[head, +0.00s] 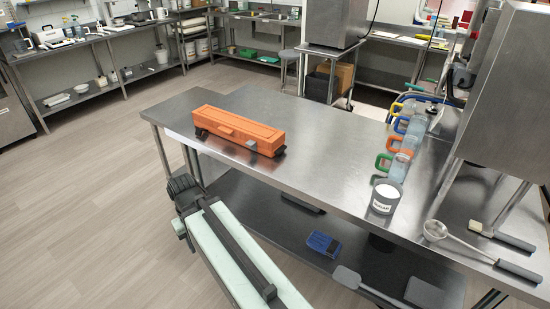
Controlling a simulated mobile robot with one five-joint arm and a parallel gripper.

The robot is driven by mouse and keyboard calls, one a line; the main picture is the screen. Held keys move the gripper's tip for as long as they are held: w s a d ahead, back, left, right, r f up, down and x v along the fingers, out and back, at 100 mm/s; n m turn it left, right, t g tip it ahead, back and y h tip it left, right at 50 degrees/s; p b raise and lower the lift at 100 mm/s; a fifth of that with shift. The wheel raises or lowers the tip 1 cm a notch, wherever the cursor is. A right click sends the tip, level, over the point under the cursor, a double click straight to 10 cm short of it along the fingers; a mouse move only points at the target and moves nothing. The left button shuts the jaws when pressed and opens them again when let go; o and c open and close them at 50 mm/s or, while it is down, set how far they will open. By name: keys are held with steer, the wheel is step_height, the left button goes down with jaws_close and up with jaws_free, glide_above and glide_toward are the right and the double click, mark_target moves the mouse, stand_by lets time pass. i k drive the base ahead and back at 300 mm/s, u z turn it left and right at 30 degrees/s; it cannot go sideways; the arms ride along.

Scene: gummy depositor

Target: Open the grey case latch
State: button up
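A long orange case (238,126) lies closed on the steel table (300,165), near its left end. A small grey latch (225,130) sits at the middle of its front edge and looks flat against the case. My gripper (181,186) is dark, at the end of my pale green arm, in front of and below the case's left end. It is apart from the case, and its finger opening cannot be made out.
Clear jugs with coloured handles (395,150), a white sugar container (386,197), a strainer (435,230) and a brush (500,236) stand or lie at the right. A blue item (323,243) is on the lower shelf. The tabletop right of the case is clear.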

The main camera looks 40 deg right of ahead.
mark_target(252, 143)
steer(key=k, duration=0.95)
steer(key=z, duration=0.65)
steer(key=i, duration=1.05)
steer(key=u, duration=0.05)
